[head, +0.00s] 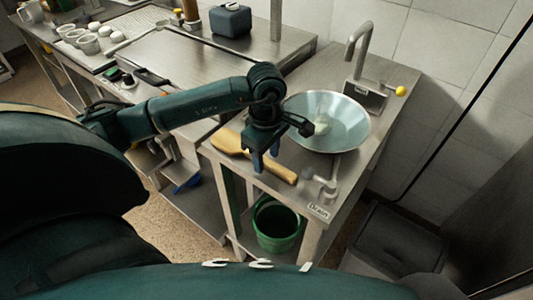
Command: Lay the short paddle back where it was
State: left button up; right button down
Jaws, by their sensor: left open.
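The short wooden paddle (228,141) lies on the steel counter (356,166) near its front edge, left of and in front of the sink bowl. Its wide end is to the left and its narrow handle (283,174) points to the lower right. My left gripper (265,165) comes in from the left and points down over the middle of the paddle, hiding part of it. It is open, with its two blue fingers apart. I cannot tell whether the fingers touch the paddle. My right gripper is out of view.
A round metal sink bowl (346,130) sits just right of my left gripper, with a faucet (361,48) behind and a drain valve (325,184) in front. A green bucket (277,226) stands below. Cups (88,44) and a dark container (230,20) stand farther back left.

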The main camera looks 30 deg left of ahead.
pick_arm(q)
notch_tip(320, 180, up, 13)
jog(key=shift+r+b, duration=0.15)
jog(key=shift+b, duration=0.2)
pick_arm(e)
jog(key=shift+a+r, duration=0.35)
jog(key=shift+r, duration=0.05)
